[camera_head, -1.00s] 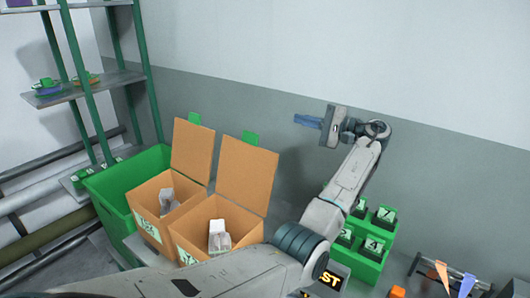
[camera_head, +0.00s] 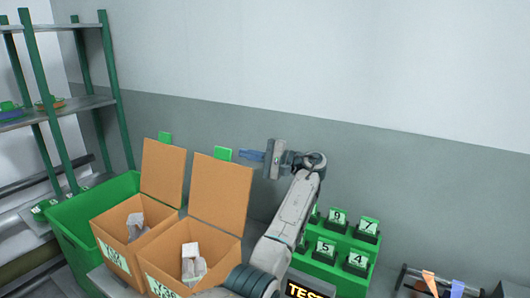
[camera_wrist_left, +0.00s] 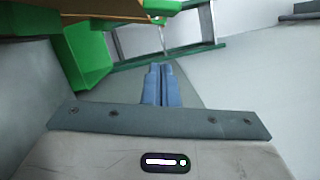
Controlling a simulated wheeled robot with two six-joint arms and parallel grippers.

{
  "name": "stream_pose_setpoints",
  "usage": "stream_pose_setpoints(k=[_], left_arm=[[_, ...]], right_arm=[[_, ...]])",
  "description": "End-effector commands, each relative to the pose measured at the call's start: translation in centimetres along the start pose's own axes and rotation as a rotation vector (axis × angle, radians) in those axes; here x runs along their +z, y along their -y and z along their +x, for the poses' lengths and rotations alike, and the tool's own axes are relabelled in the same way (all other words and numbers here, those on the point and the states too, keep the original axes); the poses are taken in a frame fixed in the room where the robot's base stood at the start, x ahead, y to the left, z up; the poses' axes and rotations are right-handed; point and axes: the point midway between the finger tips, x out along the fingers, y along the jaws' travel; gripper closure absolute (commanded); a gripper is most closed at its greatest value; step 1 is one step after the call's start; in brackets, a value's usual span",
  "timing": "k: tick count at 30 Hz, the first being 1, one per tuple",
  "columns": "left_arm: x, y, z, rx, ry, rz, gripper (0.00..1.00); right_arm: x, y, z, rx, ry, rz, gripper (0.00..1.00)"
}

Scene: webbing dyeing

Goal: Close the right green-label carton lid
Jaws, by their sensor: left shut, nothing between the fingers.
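Two cardboard cartons stand side by side. The right carton (camera_head: 165,275) has a label on its front, and its lid (camera_head: 221,193) stands up open at the back. White packets (camera_head: 192,262) lie inside it. The left carton (camera_head: 112,234) is also open, with its lid (camera_head: 163,172) raised. My left gripper (camera_head: 250,156) is beside the upper right edge of the right lid, its blue fingers pointing left. In the wrist view its fingers (camera_wrist_left: 161,85) are together and empty. My right gripper is out of view.
A green bin (camera_head: 75,236) stands left of the cartons, by a green-framed shelf (camera_head: 55,112). A green rack with numbered cards (camera_head: 335,262) stands to the right of my arm. Grey wall lies behind.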

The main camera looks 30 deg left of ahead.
Motion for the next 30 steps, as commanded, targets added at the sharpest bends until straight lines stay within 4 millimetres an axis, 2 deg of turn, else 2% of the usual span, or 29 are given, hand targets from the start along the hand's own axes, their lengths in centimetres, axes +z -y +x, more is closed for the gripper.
stream_pose_setpoints(k=[2,6,13,30], left_arm=[[0.2,0.4,1.9,-0.001,0.003,-0.001,1.0],[1.9,0.2,1.9,0.0,-0.001,-0.002,1.0],[3.6,0.1,2.3,-0.001,0.0,-0.002,1.0],[3.8,0.0,2.7,0.002,0.0,-0.013,1.0]], right_arm=[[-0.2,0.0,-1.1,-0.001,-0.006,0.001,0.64],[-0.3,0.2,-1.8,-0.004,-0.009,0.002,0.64],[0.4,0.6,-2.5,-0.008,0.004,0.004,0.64],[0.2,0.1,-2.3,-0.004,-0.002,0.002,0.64]])
